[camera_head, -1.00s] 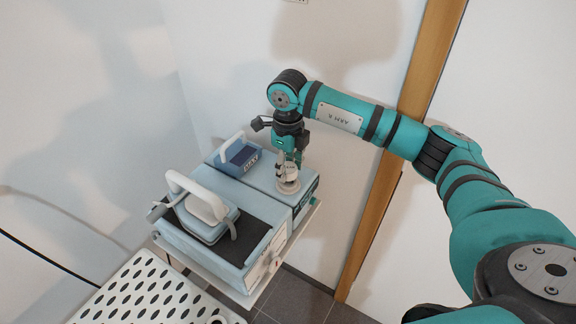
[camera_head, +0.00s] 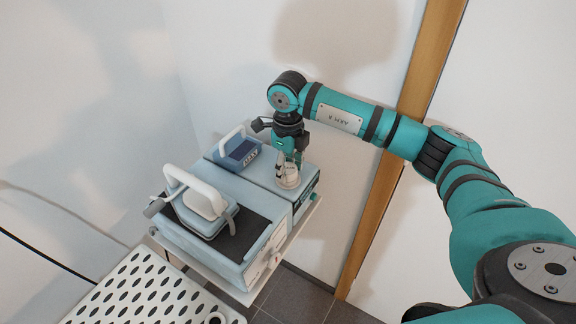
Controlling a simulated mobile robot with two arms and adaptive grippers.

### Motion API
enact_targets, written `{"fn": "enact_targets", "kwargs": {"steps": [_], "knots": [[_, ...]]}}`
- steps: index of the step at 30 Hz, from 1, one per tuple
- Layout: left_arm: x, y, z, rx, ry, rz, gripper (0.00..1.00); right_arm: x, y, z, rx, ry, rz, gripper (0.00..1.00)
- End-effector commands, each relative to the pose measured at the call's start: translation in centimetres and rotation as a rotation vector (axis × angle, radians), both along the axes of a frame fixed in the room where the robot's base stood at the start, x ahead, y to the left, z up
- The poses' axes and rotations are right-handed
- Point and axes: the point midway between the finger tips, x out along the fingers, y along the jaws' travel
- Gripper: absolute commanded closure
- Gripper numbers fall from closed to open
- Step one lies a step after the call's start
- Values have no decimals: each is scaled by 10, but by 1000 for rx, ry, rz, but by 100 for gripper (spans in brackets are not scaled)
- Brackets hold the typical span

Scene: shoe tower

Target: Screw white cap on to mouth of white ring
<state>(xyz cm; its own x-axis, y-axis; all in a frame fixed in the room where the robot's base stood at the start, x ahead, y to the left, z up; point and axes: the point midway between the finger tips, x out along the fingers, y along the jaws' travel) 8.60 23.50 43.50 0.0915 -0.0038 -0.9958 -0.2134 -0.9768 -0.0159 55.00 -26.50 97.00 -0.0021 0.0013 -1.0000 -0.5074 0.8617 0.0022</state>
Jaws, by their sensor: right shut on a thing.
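My right gripper (camera_head: 287,168) points straight down over the right part of the pale blue machine. It is shut on a small whitish piece, likely the white cap; the fingers hide much of it. A round white ring (camera_head: 289,183) sits on the machine's top directly below the fingertips. I cannot tell whether the cap is seated on the ring's mouth or just above it. My left gripper is not in view.
The pale blue machine (camera_head: 240,178) stands on a white cart against the wall. A blue box (camera_head: 238,154) with a handle is left of the gripper. A white-handled case (camera_head: 205,205) sits front left. A perforated white tray (camera_head: 140,290) is nearest.

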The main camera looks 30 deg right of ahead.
Motion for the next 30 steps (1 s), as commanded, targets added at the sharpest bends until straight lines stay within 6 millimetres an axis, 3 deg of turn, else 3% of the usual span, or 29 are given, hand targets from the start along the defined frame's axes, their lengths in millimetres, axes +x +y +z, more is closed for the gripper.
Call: {"fn": "enact_targets", "kwargs": {"steps": [2,3,8,20,30], "knots": [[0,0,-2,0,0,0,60,0,0,-3,0,0,0,95],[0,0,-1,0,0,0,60,0,0,-2,0,0,0,51],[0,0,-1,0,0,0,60,0,0,-2,0,0,0,30],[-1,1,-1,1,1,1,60,1,0,8,0,-2,-1,29],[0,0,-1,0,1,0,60,1,0,77,0,-4,0,29]]}}
